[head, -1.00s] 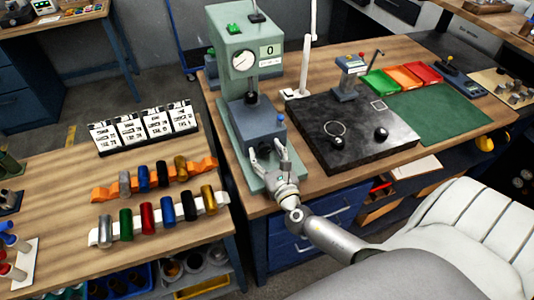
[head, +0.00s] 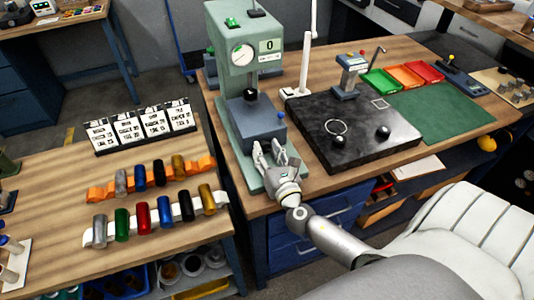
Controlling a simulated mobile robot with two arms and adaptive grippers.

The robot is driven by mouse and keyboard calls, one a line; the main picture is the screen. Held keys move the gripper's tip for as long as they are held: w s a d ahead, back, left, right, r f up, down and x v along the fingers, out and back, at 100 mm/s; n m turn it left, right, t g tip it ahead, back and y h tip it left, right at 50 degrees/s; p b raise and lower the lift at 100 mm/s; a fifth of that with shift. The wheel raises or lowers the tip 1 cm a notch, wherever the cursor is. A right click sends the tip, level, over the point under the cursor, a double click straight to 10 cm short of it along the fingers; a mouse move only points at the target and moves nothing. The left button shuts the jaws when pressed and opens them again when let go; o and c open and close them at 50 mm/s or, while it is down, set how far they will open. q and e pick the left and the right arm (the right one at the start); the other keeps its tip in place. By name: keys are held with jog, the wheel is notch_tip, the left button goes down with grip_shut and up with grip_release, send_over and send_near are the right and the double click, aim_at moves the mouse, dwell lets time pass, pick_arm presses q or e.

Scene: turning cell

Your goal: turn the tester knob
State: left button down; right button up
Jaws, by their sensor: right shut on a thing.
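The tester is a pale green machine (head: 228,80) with a round dial gauge (head: 243,55) and a small display reading 0. It stands upright at the left end of the far bench. A blue-grey block with a black ball (head: 250,95) above it and a small blue ball (head: 281,116) at its right side sits over the tester's base. My right gripper (head: 275,153) is at the front of the tester, low over its base, with its fingers around the tester knob. The knob is mostly hidden by the fingers. My left gripper is out of view.
A black stone plate (head: 350,152) with a ring and two dark knobs lies right of the tester. Green, orange and red trays (head: 404,77) are behind it. The near-left bench holds coloured cylinders on an orange rack (head: 103,194) and a white rack, with number cards (head: 140,130) behind.

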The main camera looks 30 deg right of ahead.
jog(key=o, duration=1)
jog(key=shift+s, duration=0.1)
jog(key=v, duration=1.1)
jog(key=shift+s+a, duration=0.2)
jog(key=shift+s, duration=0.2)
